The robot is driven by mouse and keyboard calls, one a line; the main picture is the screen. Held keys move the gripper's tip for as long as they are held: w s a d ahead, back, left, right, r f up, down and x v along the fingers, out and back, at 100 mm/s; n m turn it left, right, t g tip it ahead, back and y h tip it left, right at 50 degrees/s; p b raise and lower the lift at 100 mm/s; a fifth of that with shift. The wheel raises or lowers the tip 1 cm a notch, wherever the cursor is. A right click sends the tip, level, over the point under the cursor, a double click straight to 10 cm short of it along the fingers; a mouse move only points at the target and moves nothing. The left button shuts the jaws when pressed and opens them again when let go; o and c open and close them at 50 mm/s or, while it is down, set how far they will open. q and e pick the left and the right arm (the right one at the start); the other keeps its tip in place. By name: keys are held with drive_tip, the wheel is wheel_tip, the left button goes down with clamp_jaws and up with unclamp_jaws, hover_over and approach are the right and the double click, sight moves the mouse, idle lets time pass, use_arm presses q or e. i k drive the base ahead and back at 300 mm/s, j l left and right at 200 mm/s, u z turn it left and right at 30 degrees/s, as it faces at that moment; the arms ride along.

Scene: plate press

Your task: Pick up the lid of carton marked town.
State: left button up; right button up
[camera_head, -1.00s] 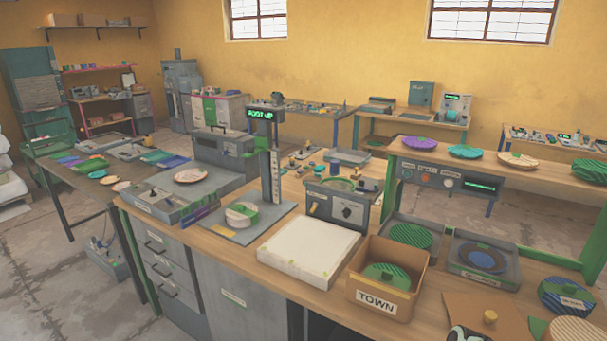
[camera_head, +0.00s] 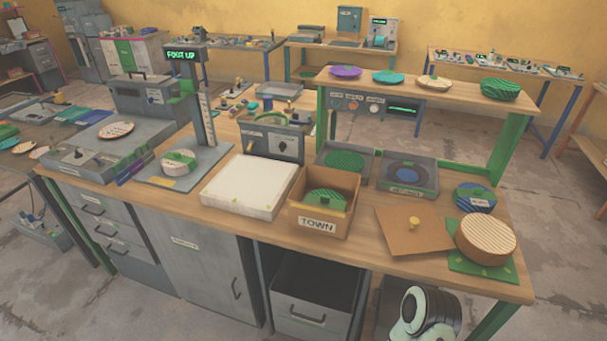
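The open cardboard carton marked TOWN (camera_head: 318,223) stands near the front edge of the wooden workbench. A green striped plate (camera_head: 325,198) lies inside it. A pale rounded part of my own arm shows at the bottom, right of centre, below the bench edge. Neither gripper is in view.
A striped round stack (camera_head: 485,238) on a green mat (camera_head: 462,263) sits close to the lid's right. A white slab (camera_head: 249,187) is left of the carton. Grey trays (camera_head: 428,176) stand behind the carton and lid.

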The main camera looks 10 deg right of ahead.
sight(415, 229)
drive_tip(key=z, duration=1.4)
